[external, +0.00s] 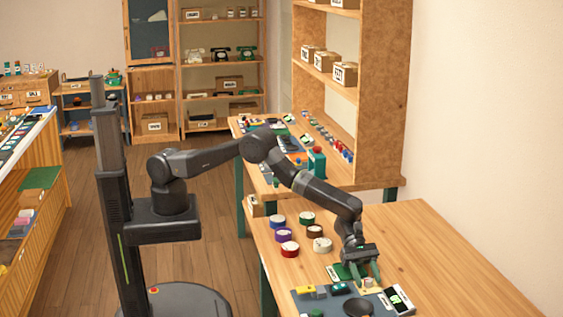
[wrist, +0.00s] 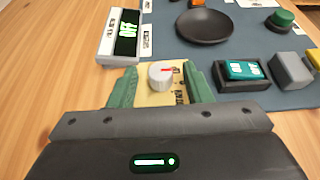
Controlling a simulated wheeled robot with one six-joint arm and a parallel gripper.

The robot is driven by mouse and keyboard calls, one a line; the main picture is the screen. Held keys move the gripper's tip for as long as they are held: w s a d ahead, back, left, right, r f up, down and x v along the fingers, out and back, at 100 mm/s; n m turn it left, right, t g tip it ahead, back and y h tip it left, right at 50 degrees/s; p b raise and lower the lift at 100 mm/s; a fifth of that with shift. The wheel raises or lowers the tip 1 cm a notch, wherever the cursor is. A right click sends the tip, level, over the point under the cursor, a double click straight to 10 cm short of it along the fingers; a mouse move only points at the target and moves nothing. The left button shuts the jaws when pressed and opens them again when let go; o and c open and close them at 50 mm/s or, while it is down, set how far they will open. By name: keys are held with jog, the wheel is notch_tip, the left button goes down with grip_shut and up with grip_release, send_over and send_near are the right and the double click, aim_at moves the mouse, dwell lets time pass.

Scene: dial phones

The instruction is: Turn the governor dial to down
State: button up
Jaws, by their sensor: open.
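The dial I take as the governor is a light grey round knob (wrist: 160,76) on a small cream plate (wrist: 150,98). A red mark on its top points to the right in the wrist view. Small dark labels on the plate beside it are too small to read. My gripper (wrist: 160,84) is open, with one green finger on each side of the knob. I cannot tell whether the fingers touch it. In the external view my gripper (external: 361,271) is low over the table with the knob (external: 368,283) between its fingers.
A white block with a dark display (wrist: 126,32) stands close on the left in the wrist view. A black dish (wrist: 205,26), a teal rocker switch (wrist: 247,70), a grey block (wrist: 291,70) and a green knob (wrist: 281,18) sit on a blue-grey mat. Several round coloured pieces (external: 289,249) lie further left on the table.

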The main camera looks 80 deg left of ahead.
grip_shut()
jog(key=g+b, duration=0.1)
jog(key=m+b, duration=0.1)
jog(key=b, duration=0.1)
jog(key=shift+w+f+m+g, duration=0.2)
jog(key=shift+f+m+g, duration=0.1)
jog(key=shift+f+g, duration=0.1)
jog(key=m+g+b, duration=0.1)
jog(key=b, duration=0.1)
jog(key=m+g+b, duration=0.1)
jog(key=g+b, duration=0.1)
jog(key=shift+w+d+r+m+y, duration=0.1)
jog(key=shift+w+r+m+y, duration=0.05)
jog(key=shift+r+m+y, duration=0.2)
jog(key=shift+r, duration=0.1)
grip_release()
jog(key=shift+g, duration=0.3)
jog(key=b+v, duration=0.1)
jog(key=v, duration=1.2)
jog(key=shift+a+r, duration=0.25)
jog(key=shift+a, duration=0.05)
